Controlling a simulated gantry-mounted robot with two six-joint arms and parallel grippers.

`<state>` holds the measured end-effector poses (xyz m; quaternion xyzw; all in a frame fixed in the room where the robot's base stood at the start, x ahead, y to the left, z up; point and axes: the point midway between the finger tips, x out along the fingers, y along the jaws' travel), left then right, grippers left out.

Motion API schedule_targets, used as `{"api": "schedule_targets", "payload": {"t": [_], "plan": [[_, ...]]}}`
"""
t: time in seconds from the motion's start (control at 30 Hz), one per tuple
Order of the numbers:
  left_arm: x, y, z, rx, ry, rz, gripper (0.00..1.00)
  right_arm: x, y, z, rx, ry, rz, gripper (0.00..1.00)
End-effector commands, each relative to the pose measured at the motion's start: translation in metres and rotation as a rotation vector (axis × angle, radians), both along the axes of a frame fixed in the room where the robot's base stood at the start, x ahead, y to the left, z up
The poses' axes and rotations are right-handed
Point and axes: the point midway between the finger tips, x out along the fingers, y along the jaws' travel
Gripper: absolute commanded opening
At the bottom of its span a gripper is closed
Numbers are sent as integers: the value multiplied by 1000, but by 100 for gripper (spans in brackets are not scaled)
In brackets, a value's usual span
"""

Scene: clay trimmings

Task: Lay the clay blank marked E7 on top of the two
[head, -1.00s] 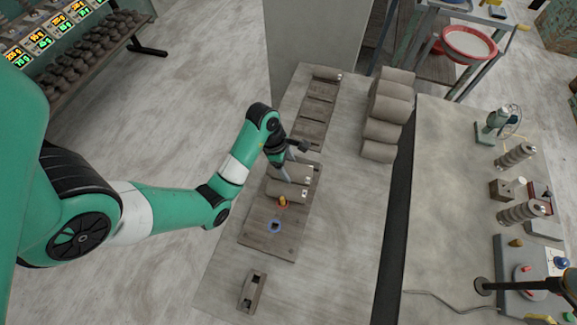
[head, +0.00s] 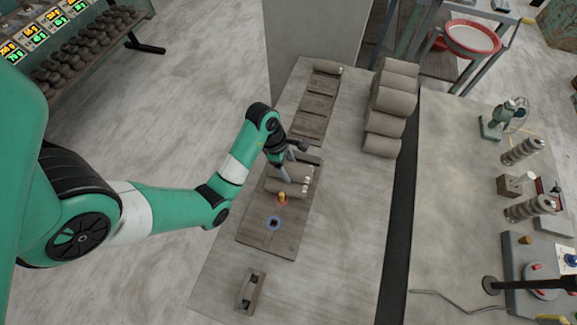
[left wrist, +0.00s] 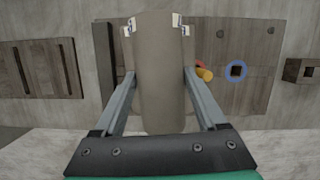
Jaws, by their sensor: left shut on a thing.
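My left gripper (head: 287,172) is shut on a grey-brown clay blank (left wrist: 160,85), a rounded cylinder between the two fingers in the left wrist view. Its white end tag is too small to read, so I cannot confirm E7. Two more blanks (head: 286,187) lie side by side on the wooden board (head: 262,240); the held blank hides most of them. Their tagged ends show on either side of it in the left wrist view (left wrist: 130,45). The held blank is above them, between the two; I cannot tell whether it touches. My right gripper is not in view.
A red and yellow peg (head: 282,198) and a blue ring around a square hole (head: 273,222) are on the board. A slotted board (head: 314,104) with a blank (head: 327,67) lies behind. Stacked blanks (head: 384,122) stand right. A small wooden block (head: 250,291) sits in front.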

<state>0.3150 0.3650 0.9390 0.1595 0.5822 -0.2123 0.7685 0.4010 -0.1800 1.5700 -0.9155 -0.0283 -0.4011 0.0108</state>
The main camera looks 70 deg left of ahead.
Motion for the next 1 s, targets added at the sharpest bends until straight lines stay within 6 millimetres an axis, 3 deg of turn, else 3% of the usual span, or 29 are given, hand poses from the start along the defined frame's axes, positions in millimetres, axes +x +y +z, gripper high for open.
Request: {"api": "schedule_targets", "payload": {"t": [0.77,0.8,0.9,1.0], "plan": [[0,0,-8,1,-2,0,0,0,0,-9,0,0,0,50],[0,0,-8,1,-2,0,79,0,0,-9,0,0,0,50],[0,0,-8,1,-1,-1,97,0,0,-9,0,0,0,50],[0,0,-9,0,-1,0,100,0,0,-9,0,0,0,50]]}}
